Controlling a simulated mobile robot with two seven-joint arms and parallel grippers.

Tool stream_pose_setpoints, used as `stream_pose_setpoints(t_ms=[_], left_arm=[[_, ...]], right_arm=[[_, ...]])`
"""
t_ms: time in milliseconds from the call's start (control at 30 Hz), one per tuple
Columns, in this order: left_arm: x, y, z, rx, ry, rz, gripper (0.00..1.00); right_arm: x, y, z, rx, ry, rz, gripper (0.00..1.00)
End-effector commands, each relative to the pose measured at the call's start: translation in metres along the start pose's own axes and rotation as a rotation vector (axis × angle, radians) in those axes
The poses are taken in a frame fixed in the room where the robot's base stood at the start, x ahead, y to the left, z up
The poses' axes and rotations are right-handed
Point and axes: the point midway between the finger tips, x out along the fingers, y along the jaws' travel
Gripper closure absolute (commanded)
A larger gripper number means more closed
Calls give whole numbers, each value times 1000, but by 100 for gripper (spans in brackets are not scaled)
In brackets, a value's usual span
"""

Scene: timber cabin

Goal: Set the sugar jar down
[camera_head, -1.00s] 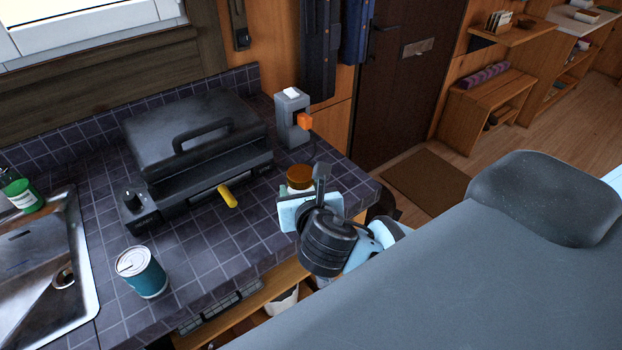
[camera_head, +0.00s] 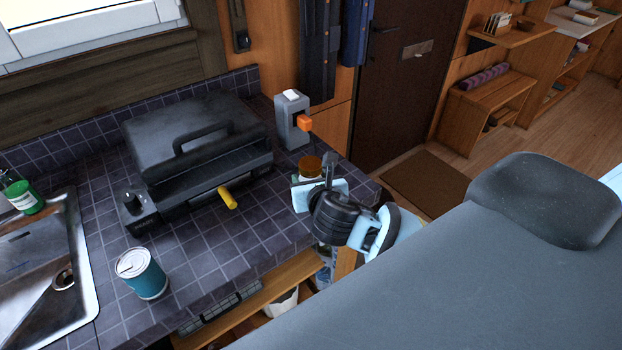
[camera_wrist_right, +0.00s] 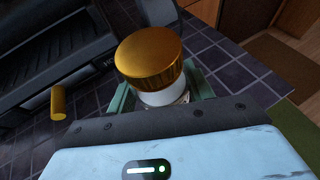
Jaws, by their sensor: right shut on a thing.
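The sugar jar (camera_head: 309,167) has a brown-gold lid and a pale body. It is at the right end of the tiled counter, mostly hidden behind my right gripper (camera_head: 318,182) in the head view. In the right wrist view the jar's lid (camera_wrist_right: 149,56) and white body (camera_wrist_right: 164,97) are between the green fingers. My right gripper is shut on the jar. I cannot tell whether the jar's base touches the counter. My left gripper is not in view.
A teal can (camera_head: 142,274) is at the front left, near the sink (camera_head: 45,265). Tiles between can and jar are clear.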

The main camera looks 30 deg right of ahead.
Motion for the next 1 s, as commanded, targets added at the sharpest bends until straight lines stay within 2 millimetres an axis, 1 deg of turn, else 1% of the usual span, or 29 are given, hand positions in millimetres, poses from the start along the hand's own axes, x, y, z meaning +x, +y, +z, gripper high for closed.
stream_pose_setpoints(t_ms=[233,400,433,567,600,900,1000], left_arm=[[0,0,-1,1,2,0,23],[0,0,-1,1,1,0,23],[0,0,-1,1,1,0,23],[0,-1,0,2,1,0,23],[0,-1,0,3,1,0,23],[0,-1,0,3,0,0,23],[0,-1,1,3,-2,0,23]], right_arm=[[0,0,1,2,-5,1,77],[2,0,-3,1,-4,0,77],[2,0,-4,1,-2,0,46],[2,0,-3,1,-2,0,29],[2,0,-3,1,-2,0,27],[1,0,-2,1,-3,0,27],[-4,0,0,0,-3,2,27]])
